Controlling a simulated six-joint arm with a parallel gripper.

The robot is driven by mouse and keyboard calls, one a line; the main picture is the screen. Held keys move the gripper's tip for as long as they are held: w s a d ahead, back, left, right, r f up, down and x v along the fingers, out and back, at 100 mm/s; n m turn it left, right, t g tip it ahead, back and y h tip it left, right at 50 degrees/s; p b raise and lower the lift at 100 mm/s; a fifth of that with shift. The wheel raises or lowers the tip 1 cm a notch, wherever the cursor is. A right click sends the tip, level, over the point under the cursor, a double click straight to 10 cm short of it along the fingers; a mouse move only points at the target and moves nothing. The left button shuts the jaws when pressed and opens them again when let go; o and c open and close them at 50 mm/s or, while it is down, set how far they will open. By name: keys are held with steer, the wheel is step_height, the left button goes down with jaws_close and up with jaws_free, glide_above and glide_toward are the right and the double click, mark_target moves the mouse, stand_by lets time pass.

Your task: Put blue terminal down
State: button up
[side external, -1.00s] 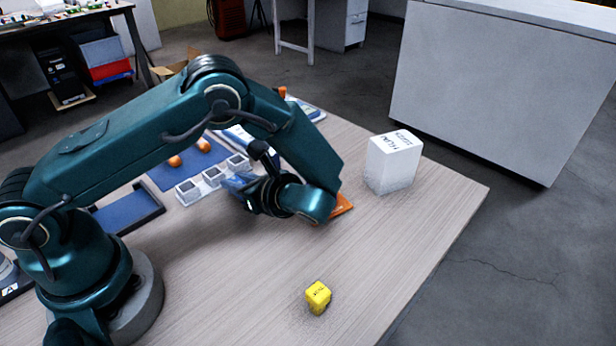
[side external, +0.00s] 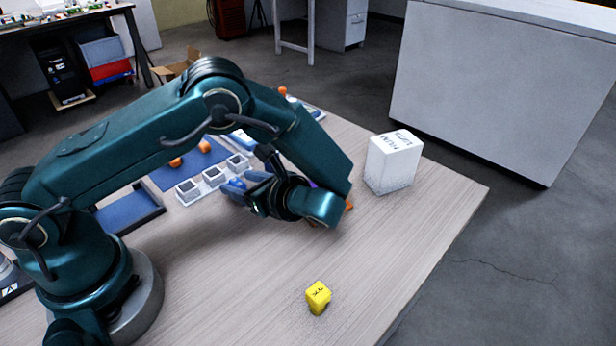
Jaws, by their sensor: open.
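My gripper (side external: 242,186) is open, at the end of the bent wrist, just right of a white holder with grey square cells (side external: 212,177). Blue parts show at its jaws, but I cannot tell whether they are fingers or the blue terminal. No separate blue terminal can be made out, and the wrist and forearm hide part of the table behind them.
A white labelled box (side external: 393,162) stands at the right edge of the table (side external: 420,220). A yellow cube (side external: 318,297) sits at the front. Orange pieces (side external: 205,146) lie on a blue mat behind the holder. A blue tray (side external: 128,212) lies left. The front centre is clear.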

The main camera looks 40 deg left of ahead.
steer(key=v, duration=1)
steer(key=shift+r, duration=0.25)
steer(key=s+a+r+n+t+h, duration=0.1)
steer(key=s+r+n+h, duration=0.3)
steer(key=n, duration=0.5)
steer(key=s+r+n+t+h, duration=0.4)
steer(key=s+n+h, duration=0.3)
steer(key=n+h, duration=0.2)
steer(key=shift+a+r+t, duration=0.3)
steer(key=shift+a+r, duration=0.1)
steer(key=shift+r, duration=0.3)
